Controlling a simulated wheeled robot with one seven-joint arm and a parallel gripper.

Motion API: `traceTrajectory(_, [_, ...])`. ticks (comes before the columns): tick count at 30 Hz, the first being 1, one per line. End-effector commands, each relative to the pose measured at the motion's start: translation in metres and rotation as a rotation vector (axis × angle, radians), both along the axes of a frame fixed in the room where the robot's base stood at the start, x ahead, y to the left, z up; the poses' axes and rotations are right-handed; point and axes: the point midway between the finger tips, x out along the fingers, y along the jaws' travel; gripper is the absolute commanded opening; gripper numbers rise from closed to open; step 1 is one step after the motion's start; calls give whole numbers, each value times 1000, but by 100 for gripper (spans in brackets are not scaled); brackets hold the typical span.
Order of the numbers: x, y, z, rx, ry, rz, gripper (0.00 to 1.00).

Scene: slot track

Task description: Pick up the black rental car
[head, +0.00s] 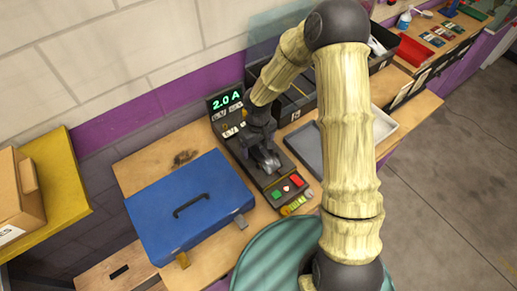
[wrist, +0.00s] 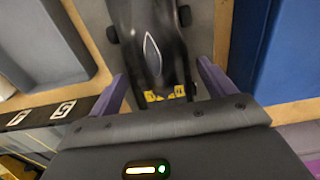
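A black car (wrist: 152,45) with dark wheels and a pale pointed oval on its top fills the upper middle of the wrist view. Yellow marks show at its near end. My gripper (wrist: 161,80) is open, with one purple finger on each side of the car's near end. I cannot tell whether the fingers touch it. In the head view my gripper (head: 265,158) is low over a dark unit (head: 236,146) with a green "2.0 A" display (head: 227,100). The car is mostly hidden there by my gripper and cannot be made out clearly.
A blue case (head: 188,205) with a handle lies close on the left. A grey tray (head: 308,148) is on the right, and black bins (head: 296,100) stand behind. Coloured buttons (head: 287,189) are at the unit's front. Bare wood (head: 172,155) shows behind the case.

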Motion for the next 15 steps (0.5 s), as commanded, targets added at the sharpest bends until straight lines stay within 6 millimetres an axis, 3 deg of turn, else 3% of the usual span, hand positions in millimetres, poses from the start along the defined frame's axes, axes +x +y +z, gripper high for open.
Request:
traceTrajectory(1, [0, 0, 0, 0, 0, 0, 72])
traceTrajectory(6, [0, 0, 0, 0, 0, 0, 38])
traceTrajectory(8, [0, 0, 0, 1, -1, 0, 30])
traceTrajectory(15, [0, 0, 2, 0, -1, 0, 30])
